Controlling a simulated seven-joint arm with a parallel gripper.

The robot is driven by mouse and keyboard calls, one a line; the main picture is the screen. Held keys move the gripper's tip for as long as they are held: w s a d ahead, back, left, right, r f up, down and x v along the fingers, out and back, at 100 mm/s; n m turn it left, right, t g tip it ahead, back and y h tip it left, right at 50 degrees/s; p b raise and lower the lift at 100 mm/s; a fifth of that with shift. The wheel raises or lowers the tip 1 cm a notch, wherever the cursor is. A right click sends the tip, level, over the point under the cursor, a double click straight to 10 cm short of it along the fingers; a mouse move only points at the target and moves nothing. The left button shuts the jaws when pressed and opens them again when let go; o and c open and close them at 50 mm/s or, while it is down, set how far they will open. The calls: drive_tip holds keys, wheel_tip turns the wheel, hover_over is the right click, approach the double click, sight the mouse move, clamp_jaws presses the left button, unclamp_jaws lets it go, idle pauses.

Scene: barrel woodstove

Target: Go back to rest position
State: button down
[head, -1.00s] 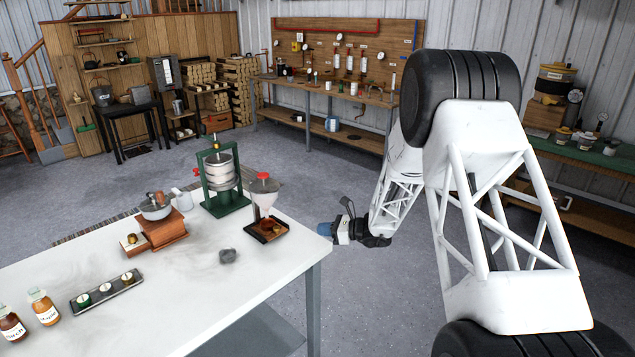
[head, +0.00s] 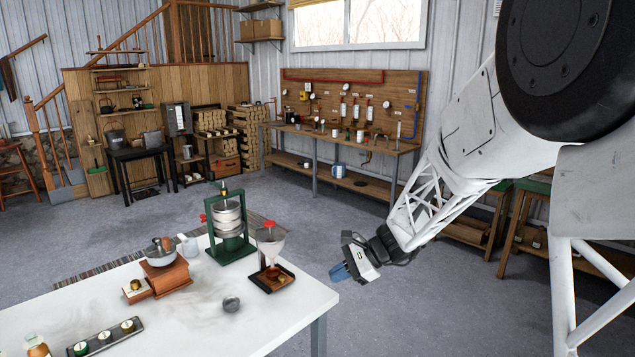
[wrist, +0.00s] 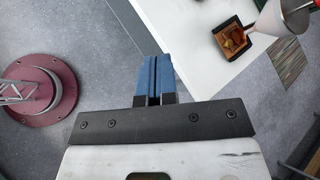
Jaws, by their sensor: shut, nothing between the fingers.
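My gripper (head: 341,272) hangs in the air just off the right corner of the white table (head: 190,325) in the head view. Its blue fingers (wrist: 154,76) are pressed together and empty in the wrist view. Beneath them are grey floor and the table's edge. My white arm reaches in from the right side of the head view.
A workbench (head: 340,138) stands at the back wall. The floor between is clear.

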drive_tip(key=s+d+r+n+h, duration=0.3)
drive_tip(key=s+d+n, duration=0.1)
drive_tip(key=s, duration=0.8)
drive_tip(key=s+d+r+n+t+h, duration=0.1)
drive_tip(key=s+d+r+n+h, duration=0.2)
drive_tip(key=s, duration=0.9)
drive_tip(key=s+d+r+n+t+h, duration=0.1)
drive_tip(key=s+d+r+n+h, duration=0.2)
drive_tip(key=s, duration=0.9)
drive_tip(key=d+n+h, duration=0.2)
drive_tip(key=d, duration=0.1)
drive_tip(key=shift+d+r, duration=0.15)
drive_tip(key=shift+r, duration=0.2)
